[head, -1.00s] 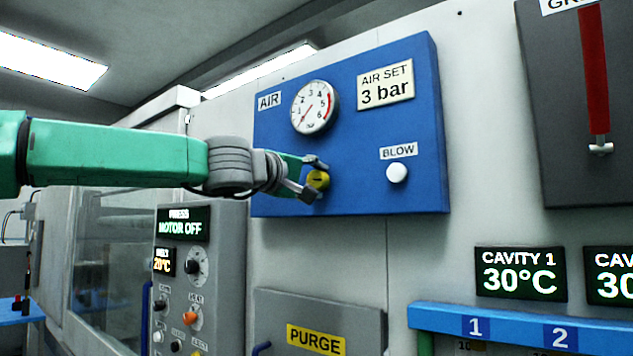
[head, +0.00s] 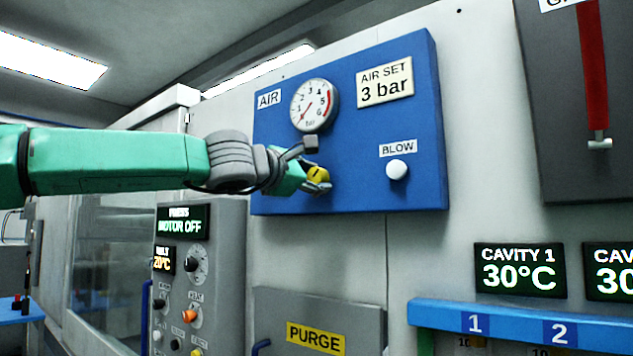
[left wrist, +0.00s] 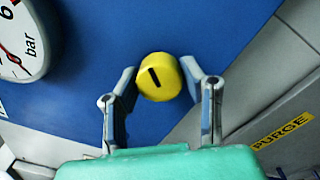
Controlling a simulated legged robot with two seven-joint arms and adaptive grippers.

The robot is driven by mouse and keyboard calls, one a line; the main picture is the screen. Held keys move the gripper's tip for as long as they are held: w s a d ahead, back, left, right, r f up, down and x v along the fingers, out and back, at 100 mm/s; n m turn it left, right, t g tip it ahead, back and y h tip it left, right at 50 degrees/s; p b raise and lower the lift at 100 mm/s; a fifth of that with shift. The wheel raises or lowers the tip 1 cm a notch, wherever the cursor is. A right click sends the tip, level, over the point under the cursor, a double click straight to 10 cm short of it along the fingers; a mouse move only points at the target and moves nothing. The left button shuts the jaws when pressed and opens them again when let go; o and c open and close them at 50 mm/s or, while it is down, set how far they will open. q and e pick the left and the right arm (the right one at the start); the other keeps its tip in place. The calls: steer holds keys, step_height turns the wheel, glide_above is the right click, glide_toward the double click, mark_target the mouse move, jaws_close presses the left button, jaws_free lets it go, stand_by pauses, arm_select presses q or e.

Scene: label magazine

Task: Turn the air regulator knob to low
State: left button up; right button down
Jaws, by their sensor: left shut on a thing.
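The yellow air regulator knob (head: 319,173) sits low on the left of the blue air panel (head: 370,135). It has a black pointer mark, also seen on the knob in the left wrist view (left wrist: 159,78). The sign (head: 385,82) reads AIR SET 3 bar. My right gripper is not in view.
A white BLOW button (head: 397,170) is right of the knob on the same panel. Below are the PURGE cover (head: 318,320) and a control panel with knobs (head: 200,280).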

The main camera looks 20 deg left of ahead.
arm_select(q)
steer(key=n, duration=0.2)
steer(key=n+b, duration=0.1)
steer(key=n, duration=0.1)
steer(key=shift+w+f+n, duration=0.1)
steer(key=shift+f+n, duration=0.3)
steer(key=shift+f+n+b, duration=0.1)
steer(key=shift+n+b, duration=0.4)
steer(key=shift+n, duration=1.4)
steer(key=o, duration=1.1)
steer(key=shift+o, duration=0.2)
steer(key=shift+w, duration=0.1)
steer(key=shift+a+r, duration=0.1)
steer(key=shift+r, duration=0.1)
steer(key=shift+s+a+r, duration=0.1)
steer(key=shift+s+a, duration=0.05)
steer(key=shift+s, duration=0.35)
steer(key=v, duration=1.1)
